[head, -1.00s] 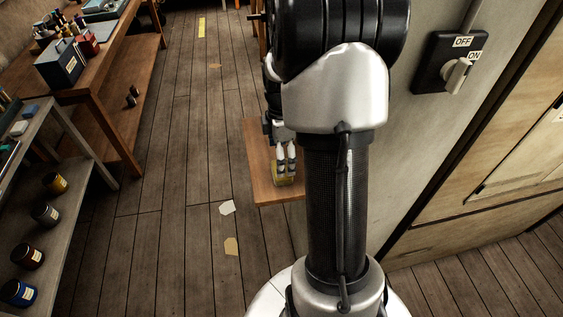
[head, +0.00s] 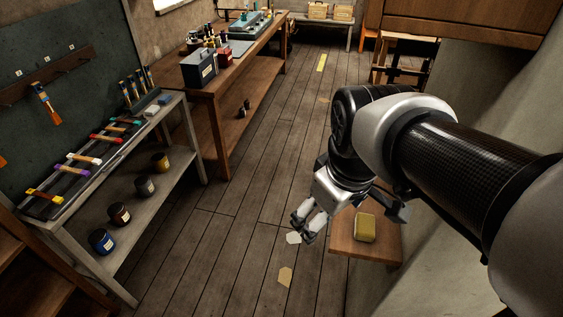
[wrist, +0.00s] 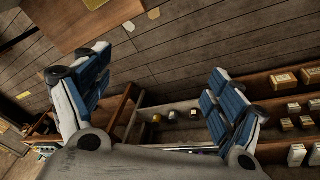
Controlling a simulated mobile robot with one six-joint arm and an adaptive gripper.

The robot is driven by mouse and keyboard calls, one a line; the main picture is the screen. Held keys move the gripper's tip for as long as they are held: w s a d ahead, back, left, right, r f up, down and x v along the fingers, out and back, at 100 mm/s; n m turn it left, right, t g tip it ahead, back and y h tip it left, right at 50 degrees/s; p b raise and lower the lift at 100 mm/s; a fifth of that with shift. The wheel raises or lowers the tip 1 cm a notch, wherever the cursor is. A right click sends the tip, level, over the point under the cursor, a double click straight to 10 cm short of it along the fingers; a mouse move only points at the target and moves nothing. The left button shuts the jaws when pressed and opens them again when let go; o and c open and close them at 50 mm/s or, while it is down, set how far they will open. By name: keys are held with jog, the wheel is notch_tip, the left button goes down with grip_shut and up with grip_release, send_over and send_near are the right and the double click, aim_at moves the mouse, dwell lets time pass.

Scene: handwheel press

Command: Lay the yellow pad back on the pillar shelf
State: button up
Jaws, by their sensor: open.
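In the wrist view, the shelf (wrist: 70,36) shows at the top left, with the pad (wrist: 95,3) partly cut off by the frame's top edge.
The pillar's pale wall (head: 440,215) stands right of the shelf. A grey rack (head: 175,178) with several jars and brushes is at left, a wooden workbench (head: 214,98) behind it. Floor between them is open, with paper scraps (head: 285,276) lying on it.

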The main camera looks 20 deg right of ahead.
jog(key=s+a+m+t, duration=0.1)
jog(key=s+a+m, duration=0.3)
jog(key=s+a, duration=0.1)
jog(key=shift+s+a+y, duration=0.15)
jog(key=shift+s+y, duration=0.15)
jog(key=shift+s, duration=0.5)
